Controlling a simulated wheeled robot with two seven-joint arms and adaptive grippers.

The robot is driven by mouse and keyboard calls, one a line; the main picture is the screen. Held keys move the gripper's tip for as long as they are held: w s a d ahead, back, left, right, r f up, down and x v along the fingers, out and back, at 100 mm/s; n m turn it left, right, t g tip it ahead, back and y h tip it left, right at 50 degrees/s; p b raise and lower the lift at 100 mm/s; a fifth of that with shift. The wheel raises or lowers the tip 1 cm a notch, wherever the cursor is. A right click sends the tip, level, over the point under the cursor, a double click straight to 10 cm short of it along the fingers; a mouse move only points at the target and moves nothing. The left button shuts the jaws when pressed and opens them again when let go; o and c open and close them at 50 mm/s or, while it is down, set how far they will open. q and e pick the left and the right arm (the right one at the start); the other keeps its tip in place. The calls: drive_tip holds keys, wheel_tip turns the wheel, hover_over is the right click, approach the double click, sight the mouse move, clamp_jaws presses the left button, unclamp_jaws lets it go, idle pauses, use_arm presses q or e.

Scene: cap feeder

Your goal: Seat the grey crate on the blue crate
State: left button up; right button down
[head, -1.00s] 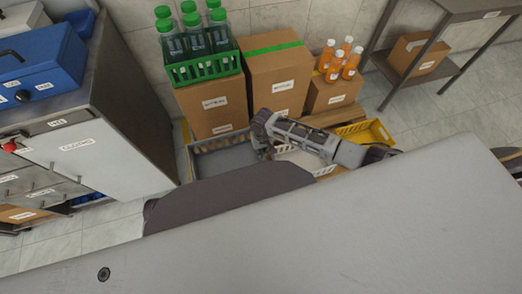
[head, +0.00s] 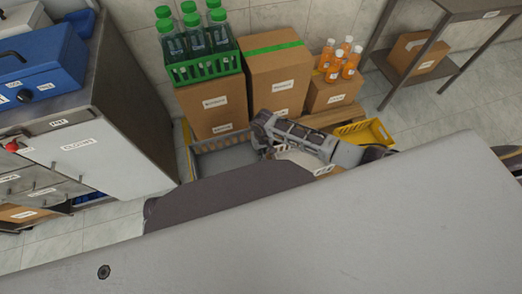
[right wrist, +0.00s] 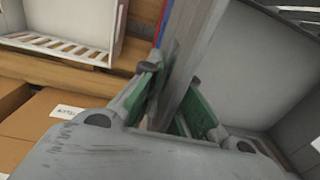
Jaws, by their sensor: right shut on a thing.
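The grey crate (head: 230,158) is on the floor side in front of the stacked boxes, its near part hidden behind my own body in the head view. Its grey inside (right wrist: 245,60) fills the right of the right wrist view. My right gripper (right wrist: 172,105) is shut on the crate's wall, which stands between its green-padded fingers. In the head view, the gripper's fingertips are hard to make out at the crate's right end. A thin blue edge (right wrist: 160,24) shows behind the wall, but I cannot tell whether it is the blue crate. My left gripper is out of view.
A white crate (right wrist: 70,28) lies beside the grey one, with a yellow crate (head: 364,134) farther right. Cardboard boxes (head: 275,85) and a green bottle crate (head: 206,68) stand close behind. A cabinet (head: 105,130) bounds the left. Open floor (head: 445,110) shows at right.

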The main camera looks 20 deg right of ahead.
drive_tip(key=shift+w+a, duration=0.1)
drive_tip(key=c, duration=1.6)
unclamp_jaws()
drive_tip(key=shift+o, duration=0.2)
drive_tip(key=shift+f, duration=0.15)
wheel_tip(320, 180, up, 12)
drive_tip(key=shift+d, duration=0.25)
